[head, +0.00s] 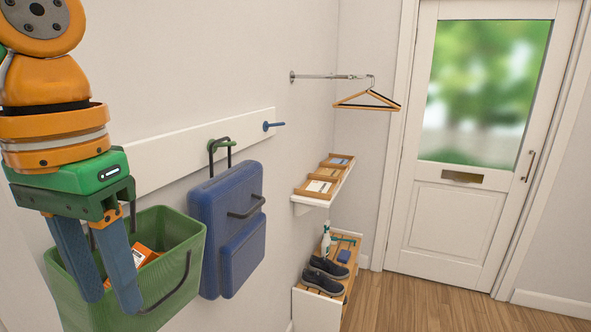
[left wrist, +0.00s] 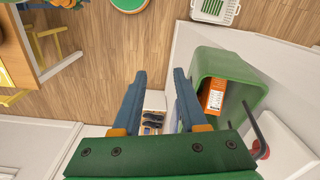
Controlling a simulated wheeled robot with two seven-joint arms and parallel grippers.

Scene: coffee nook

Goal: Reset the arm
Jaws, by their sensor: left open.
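My left gripper (head: 98,262) hangs at the left of the head view with its two blue fingers pointing down and apart. Nothing is between the fingers. It is in front of a green basket (head: 180,222) on the wall, which holds an orange box (head: 143,254). In the left wrist view the fingers (left wrist: 160,82) are spread, and the green basket (left wrist: 222,62) with the orange box (left wrist: 213,95) is just to their right. My right gripper is in neither view.
A blue bag (head: 207,210) hangs from the wall rail (head: 170,163) beside the basket. Beyond are a hanger (head: 368,103), a small shelf (head: 310,201), a bench with dark shoes (head: 322,278) and a white door (head: 468,210). The wooden floor (head: 430,305) before the door is clear.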

